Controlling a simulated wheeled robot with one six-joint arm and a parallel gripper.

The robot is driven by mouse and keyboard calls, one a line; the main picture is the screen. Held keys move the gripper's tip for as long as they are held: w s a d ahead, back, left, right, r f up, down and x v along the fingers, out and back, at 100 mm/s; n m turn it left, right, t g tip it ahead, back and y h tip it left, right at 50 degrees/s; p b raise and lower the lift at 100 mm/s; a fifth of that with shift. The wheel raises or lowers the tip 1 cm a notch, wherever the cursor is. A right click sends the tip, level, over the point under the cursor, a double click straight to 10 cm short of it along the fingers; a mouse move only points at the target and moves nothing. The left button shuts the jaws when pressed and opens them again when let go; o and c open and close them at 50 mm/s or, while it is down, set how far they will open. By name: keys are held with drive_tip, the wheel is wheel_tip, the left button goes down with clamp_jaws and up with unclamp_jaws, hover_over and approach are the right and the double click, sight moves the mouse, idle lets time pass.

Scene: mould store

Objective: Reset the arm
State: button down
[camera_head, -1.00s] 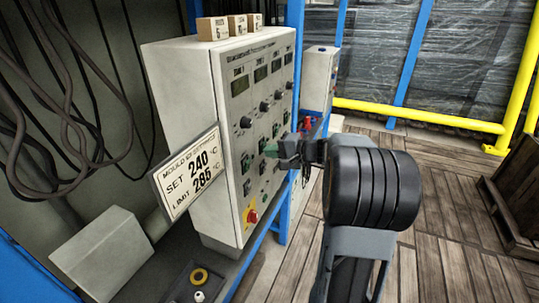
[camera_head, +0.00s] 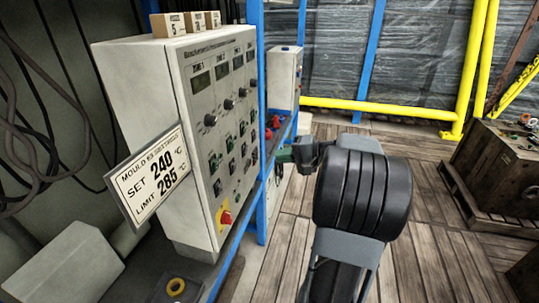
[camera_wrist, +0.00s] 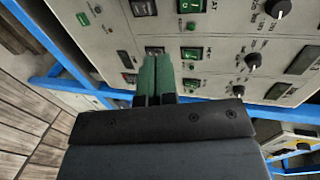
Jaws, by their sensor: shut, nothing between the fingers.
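My gripper (camera_head: 284,154) is at the right of the control cabinet in the head view, partly hidden behind my own dark arm link. In the wrist view my gripper (camera_wrist: 156,78) has its two green fingers together, with nothing between them. Its fingertips overlap the lower part of the cabinet's panel in that view; whether they touch it I cannot tell. The control cabinet (camera_head: 140,95) is grey, with a row of displays, knobs and switches. It also shows in the wrist view (camera_wrist: 225,55), with green and dark switches close to the fingertips.
Small boxes (camera_head: 190,22) stand on top. Blue posts (camera_head: 253,120) and a yellow rail (camera_head: 380,108) stand behind. A wooden crate (camera_head: 490,165) is at right. The plank floor (camera_head: 420,255) between is clear.

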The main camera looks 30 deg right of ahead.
drive_tip(key=shift+s+d, duration=0.25)
drive_tip(key=shift+s, duration=0.05)
idle(0.5)
drive_tip(key=s+a+f+m+g+h, duration=0.2)
drive_tip(key=s+f+g+h, duration=0.15)
drive_tip(key=f, duration=0.35)
drive_tip(key=s+a+n+g+h+p, duration=0.2)
drive_tip(key=s+a+n+g+p, duration=0.15)
drive_tip(key=a+g, duration=0.2)
drive_tip(key=s+a+r+n+h+p, duration=0.2)
drive_tip(key=a+r+n+p, duration=0.1)
drive_tip(key=a, duration=0.3)
drive_tip(key=s+a+r+n+t+h+p, duration=0.1)
drive_tip(key=s+a+r+n+h+p, duration=0.1)
drive_tip(key=a+r+n, duration=0.3)
drive_tip(key=shift+s+a+p, duration=0.65)
drive_tip(key=shift+a, duration=0.55)
